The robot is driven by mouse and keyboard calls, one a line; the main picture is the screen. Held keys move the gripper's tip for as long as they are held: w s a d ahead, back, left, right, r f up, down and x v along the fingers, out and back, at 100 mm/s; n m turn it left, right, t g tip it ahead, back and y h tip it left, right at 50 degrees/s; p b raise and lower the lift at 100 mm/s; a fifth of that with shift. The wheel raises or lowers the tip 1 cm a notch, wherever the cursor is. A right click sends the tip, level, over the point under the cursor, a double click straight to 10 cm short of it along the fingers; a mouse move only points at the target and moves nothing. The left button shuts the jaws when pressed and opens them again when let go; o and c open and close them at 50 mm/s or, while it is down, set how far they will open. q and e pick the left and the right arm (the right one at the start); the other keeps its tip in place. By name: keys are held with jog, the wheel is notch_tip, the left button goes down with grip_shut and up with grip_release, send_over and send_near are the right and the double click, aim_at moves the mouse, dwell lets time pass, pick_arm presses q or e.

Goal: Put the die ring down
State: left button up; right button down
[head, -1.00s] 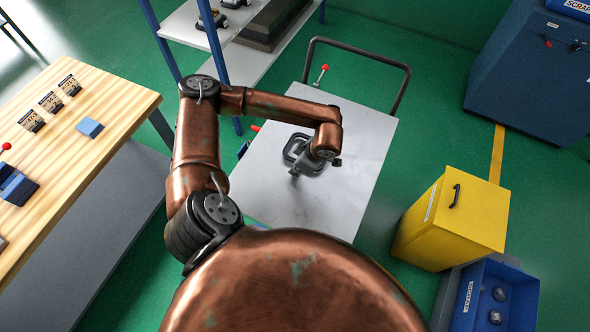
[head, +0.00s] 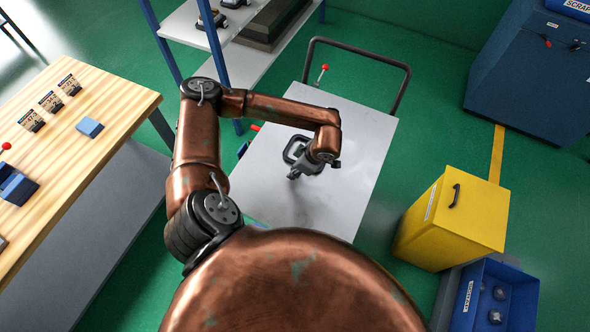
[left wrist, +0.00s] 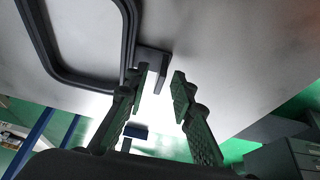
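The die ring (head: 289,147) is a dark rounded-square frame at the middle of the white cart top (head: 350,185). It appears to lie flat there, partly hidden by my left wrist in the head view. In the left wrist view the ring (left wrist: 85,82) fills the upper left, with a dark tab (left wrist: 153,62) on its near side. My left gripper (head: 293,174) is low over the cart beside the ring. In the left wrist view its fingers (left wrist: 160,95) are apart, with the tab by the left finger and a gap to the right finger. My right gripper is out of view.
The cart has a dark push handle (head: 365,55) at the back. A yellow bin (head: 455,220) and a blue crate (head: 500,295) stand to the right. A wooden bench (head: 95,165) is at the left. The cart top around the ring is clear.

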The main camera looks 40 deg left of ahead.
pick_arm(q)
jog(key=v, duration=1.2)
jog(key=shift+r, duration=0.15)
